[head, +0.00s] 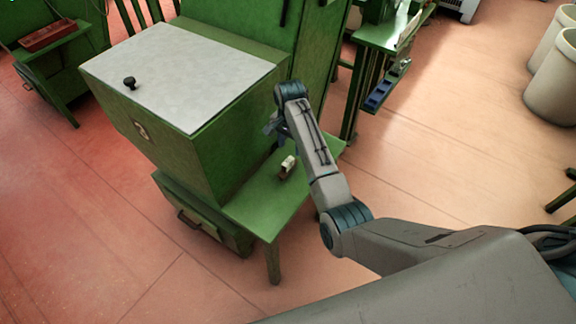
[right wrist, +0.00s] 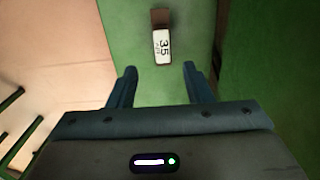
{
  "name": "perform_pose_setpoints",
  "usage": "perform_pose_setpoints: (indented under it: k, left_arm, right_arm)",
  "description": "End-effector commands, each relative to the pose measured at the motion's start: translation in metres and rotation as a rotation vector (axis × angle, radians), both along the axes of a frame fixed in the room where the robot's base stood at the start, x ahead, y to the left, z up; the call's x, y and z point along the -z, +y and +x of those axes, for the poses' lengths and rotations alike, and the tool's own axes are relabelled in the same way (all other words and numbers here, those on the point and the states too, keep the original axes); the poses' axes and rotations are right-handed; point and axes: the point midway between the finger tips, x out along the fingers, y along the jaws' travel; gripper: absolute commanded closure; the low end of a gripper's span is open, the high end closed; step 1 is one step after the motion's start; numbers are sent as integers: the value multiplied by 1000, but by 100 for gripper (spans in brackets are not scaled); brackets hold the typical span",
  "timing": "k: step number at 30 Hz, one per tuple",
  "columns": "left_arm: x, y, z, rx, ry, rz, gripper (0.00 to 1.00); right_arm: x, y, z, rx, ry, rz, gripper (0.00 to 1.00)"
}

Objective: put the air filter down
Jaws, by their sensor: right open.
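A small block with a white face marked "35" and a brown end (head: 287,166) lies on the low green shelf of the green machine. It also shows in the right wrist view (right wrist: 161,46), just beyond the fingertips. I cannot tell whether this block is the air filter. A small black knob-like object (head: 129,82) stands on the pale top of the machine; I cannot tell whether it is the air filter either. My right gripper (right wrist: 159,80) is open, with nothing between its fingers. In the head view it is partly hidden behind my arm. My left gripper is not in view.
The green shelf (head: 252,212) has bare room in front of the block. The green machine body (head: 225,140) rises beside it. Another green bench (head: 392,38) stands behind, with pale bins (head: 553,85) at the right. The reddish floor (head: 90,230) is open at the left.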

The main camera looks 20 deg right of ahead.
Motion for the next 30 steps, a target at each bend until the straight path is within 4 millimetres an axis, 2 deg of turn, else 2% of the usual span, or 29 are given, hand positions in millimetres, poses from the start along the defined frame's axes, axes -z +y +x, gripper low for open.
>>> perform_pose_setpoints:
  k: [3, 11, 18, 22, 28, 30]
  left_arm:
    - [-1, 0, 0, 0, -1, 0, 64]
    - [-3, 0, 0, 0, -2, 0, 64]
    - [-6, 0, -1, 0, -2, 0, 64]
    - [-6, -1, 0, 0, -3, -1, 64]
    - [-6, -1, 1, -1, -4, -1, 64]
    - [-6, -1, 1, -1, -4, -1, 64]
  right_arm:
    - [19, 0, 0, 0, 1, -1, 55]
    - [40, 2, -1, -1, -1, 1, 55]
    - [75, 6, -2, -1, -1, 0, 55]
    - [83, 6, -2, -1, -4, 0, 55]
    - [83, 6, -2, -1, -4, 1, 55]
    - [83, 6, -1, -1, -4, 1, 68]
